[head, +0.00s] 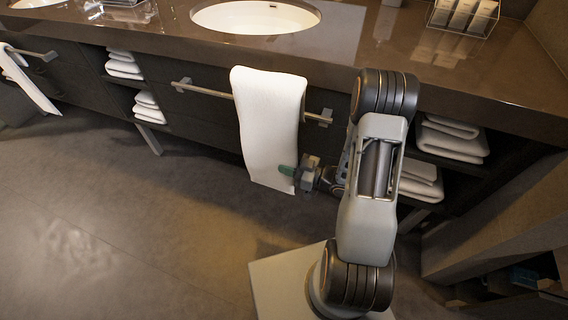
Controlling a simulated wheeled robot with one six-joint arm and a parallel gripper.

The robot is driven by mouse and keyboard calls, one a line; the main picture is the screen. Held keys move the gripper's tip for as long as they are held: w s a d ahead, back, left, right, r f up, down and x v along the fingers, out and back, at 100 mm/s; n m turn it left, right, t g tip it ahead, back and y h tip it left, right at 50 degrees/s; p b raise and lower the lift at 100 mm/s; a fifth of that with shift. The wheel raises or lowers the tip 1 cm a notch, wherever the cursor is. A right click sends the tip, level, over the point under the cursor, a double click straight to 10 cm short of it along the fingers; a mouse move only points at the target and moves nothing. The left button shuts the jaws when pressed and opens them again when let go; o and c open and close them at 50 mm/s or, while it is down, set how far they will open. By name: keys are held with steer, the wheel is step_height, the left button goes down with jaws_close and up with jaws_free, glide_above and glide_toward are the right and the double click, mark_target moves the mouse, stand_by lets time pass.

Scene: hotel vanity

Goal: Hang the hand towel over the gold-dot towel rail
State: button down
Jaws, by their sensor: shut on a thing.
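A white hand towel (268,115) hangs draped over a metal towel rail (208,89) on the front of the vanity. Its long front part reaches well below the rail. My gripper (288,171) is at the towel's lower right edge, below the rail, and is shut on the towel. One green fingertip shows against the white cloth; the other finger is hidden. I cannot make out a gold dot on the rail. The back part of the towel is hidden behind the front.
A second rail (36,54) with a white towel (22,76) is at the far left. Folded towels fill open shelves on both sides. The brown countertop (380,62) overhangs the rails and holds a basin (255,17) and a clear box (462,14). The floor at the left is clear.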

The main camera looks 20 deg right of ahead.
steer(key=shift+w+d+b, duration=0.5)
steer(key=shift+w+d, duration=2)
steer(key=shift+w, duration=1)
step_height(320, 180, down, 14)
steer(key=b, duration=1)
steer(key=c, duration=1)
jaws_free()
steer(key=p+v, duration=0.3)
steer(key=v, duration=1)
steer(key=shift+s+d, duration=0.2)
steer(key=shift+d, duration=0.15)
